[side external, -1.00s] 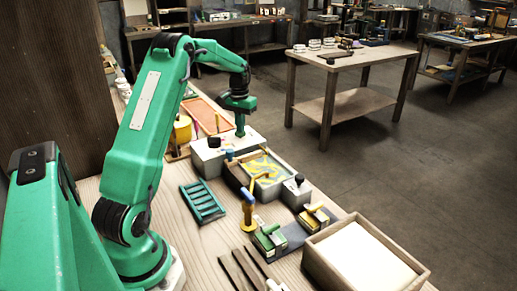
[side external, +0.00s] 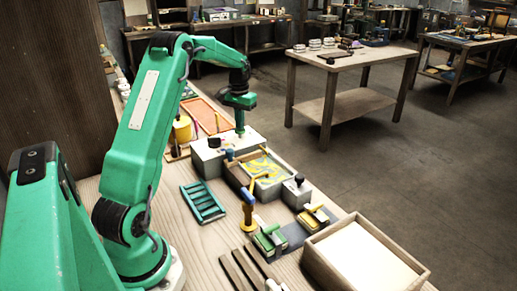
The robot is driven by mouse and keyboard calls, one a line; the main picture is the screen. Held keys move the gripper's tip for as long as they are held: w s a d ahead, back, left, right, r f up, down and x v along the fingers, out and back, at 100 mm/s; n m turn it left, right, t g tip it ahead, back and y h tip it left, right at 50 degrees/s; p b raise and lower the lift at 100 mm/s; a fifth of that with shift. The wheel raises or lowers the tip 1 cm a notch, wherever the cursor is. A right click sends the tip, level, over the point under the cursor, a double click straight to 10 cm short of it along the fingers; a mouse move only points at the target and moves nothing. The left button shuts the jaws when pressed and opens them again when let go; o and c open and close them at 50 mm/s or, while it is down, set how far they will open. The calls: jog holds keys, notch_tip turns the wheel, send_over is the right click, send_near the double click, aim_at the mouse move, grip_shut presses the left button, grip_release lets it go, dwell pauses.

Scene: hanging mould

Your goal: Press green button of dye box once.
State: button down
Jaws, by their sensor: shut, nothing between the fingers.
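A pale grey box (side external: 208,163) stands on the workbench beyond the green slatted rack, with a black knob on its top; I take it for the dye box. My gripper (side external: 240,133) is shut and empty. It points straight down at the right part of the box's top, with its tip at or just above the surface. I cannot tell whether it touches. No green button can be made out; the green fingers may cover it.
A tray with yellow and blue pattern (side external: 263,172) and a small grey box with a black knob (side external: 296,190) stand close on the right. Bare bench lies left of the rack.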

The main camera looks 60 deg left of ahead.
jog(key=shift+r, duration=3)
jog(key=shift+d+r, duration=0.15)
jog(key=shift+d, duration=0.05)
jog(key=s+d+r+m+t, duration=0.1)
jog(key=s+d+r, duration=0.15)
jog(key=d, duration=0.45)
jog(key=s+d+r+m+t+y, duration=0.1)
jog(key=s+d+r, duration=0.1)
jog(key=d+r, duration=0.35)
jog(key=s+d+r+m+t, duration=0.1)
jog(key=s+d+r, duration=0.1)
jog(key=d, duration=0.6)
jog(key=s+d+f+m+t+h, duration=0.1)
jog(key=s+d+f+m+t, duration=0.1)
jog(key=s+d, duration=1.1)
jog(key=shift+s+f+m+t, duration=0.3)
jog(key=shift+s+f+m, duration=0.2)
jog(key=shift+s+f, duration=0.4)
